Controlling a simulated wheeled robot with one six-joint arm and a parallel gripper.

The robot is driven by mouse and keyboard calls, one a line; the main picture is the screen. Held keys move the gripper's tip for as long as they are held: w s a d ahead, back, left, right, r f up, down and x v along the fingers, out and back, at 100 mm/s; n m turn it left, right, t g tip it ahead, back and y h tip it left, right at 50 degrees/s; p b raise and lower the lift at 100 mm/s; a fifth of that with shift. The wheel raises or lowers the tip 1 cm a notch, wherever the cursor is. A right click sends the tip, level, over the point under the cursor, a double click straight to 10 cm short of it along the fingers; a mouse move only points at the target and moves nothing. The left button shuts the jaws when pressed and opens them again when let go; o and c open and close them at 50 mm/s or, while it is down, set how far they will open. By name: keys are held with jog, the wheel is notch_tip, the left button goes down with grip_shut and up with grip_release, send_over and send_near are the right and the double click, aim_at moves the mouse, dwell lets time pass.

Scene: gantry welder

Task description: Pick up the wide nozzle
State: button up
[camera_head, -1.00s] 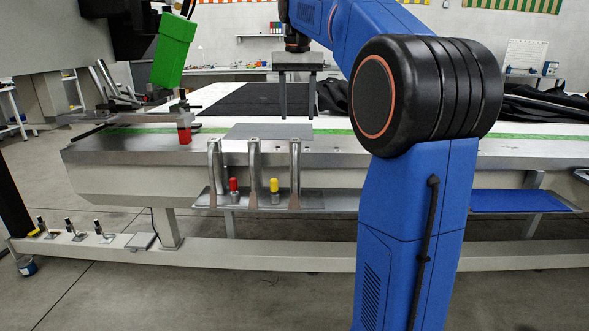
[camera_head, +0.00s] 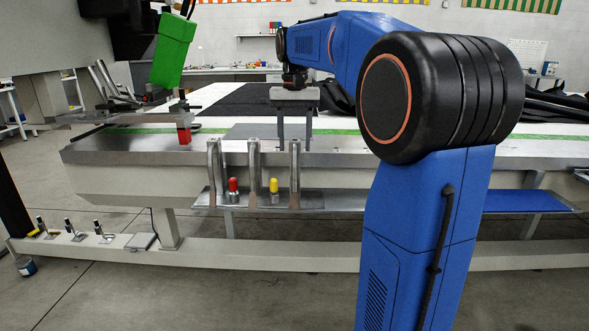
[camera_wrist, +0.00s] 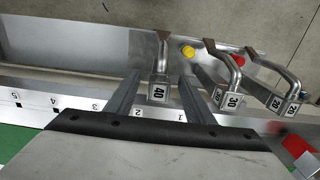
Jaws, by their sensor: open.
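The nozzle labelled 40 (camera_wrist: 158,88), the highest number I read, is a bent metal tube; I take it as the wide nozzle. In the head view it is the rightmost of three upright tubes (camera_head: 295,178) at the table's front edge. My gripper (camera_head: 295,146) is open, pointing down, with its two fingers apart above and behind this nozzle. In the wrist view my gripper (camera_wrist: 161,78) has one finger on each side of the 40 label, with visible gaps. Whether the fingertips are level with the nozzle is unclear.
Nozzles labelled 30 (camera_wrist: 233,75) and 20 (camera_wrist: 290,80) stand beside it. A yellow-capped piece (camera_head: 274,190) and a red-capped piece (camera_head: 233,190) stand on the shelf (camera_head: 340,200). A green box-shaped tool (camera_head: 173,50) hangs at left over a red block (camera_head: 184,136).

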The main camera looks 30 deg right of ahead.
grip_shut()
notch_tip(320, 180, up, 12)
dwell(1.2)
jog(key=shift+r, duration=0.15)
